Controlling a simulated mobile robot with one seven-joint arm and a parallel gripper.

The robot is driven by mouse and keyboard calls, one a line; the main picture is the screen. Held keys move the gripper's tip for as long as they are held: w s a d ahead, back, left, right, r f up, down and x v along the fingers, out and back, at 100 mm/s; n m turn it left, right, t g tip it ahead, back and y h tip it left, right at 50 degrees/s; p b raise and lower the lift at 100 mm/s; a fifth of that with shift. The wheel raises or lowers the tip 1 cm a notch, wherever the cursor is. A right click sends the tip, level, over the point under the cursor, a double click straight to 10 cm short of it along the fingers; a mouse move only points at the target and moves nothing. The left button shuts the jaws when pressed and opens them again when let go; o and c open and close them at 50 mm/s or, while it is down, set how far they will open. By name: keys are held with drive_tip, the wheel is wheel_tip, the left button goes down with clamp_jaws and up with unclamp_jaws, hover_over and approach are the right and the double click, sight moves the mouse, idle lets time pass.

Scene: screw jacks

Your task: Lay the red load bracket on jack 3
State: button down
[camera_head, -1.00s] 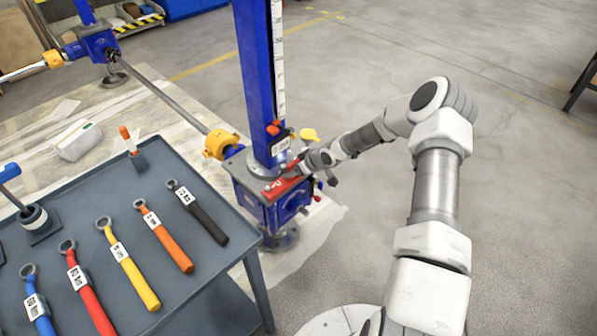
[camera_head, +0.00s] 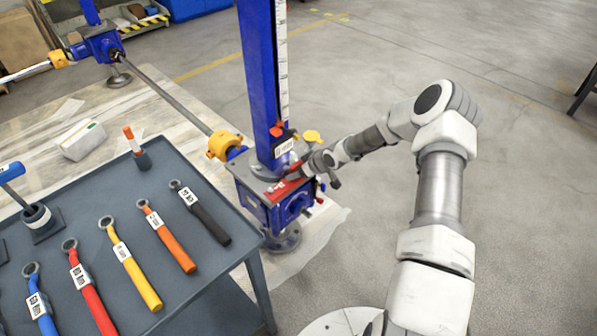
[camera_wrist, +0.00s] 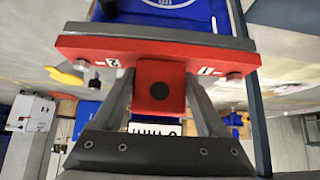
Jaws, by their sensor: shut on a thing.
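The red load bracket (camera_head: 284,190) lies along the front edge of the grey top plate of the near blue jack (camera_head: 261,84). In the wrist view the bracket (camera_wrist: 215,55) is a wide red bar marked 2 and 1, with a bolt near each end and a square tab. My gripper (camera_wrist: 160,98) is shut on that tab, one finger on each side. The grey plate (camera_wrist: 150,32) shows just behind the bar; I cannot tell whether the bar bears fully on it. In the head view my gripper (camera_head: 303,174) reaches the jack from the right. The jack's number is not readable.
A grey table (camera_head: 200,290) with several coloured ring-ended wrenches stands left of the jack. A yellow coupling (camera_head: 222,145) and shaft lead to a second blue jack (camera_head: 97,46).

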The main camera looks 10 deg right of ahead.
drive_tip(key=shift+w+f+b, duration=0.1)
drive_tip(key=shift+f+b, duration=0.7)
drive_tip(key=shift+f, duration=0.2)
idle(0.4)
drive_tip(key=shift+c, duration=0.4)
unclamp_jaws()
drive_tip(key=shift+o, duration=0.4)
drive_tip(key=shift+s+f, duration=0.2)
drive_tip(key=p+v, duration=0.6)
drive_tip(key=v, duration=1.1)
drive_tip(key=shift+r, duration=0.3)
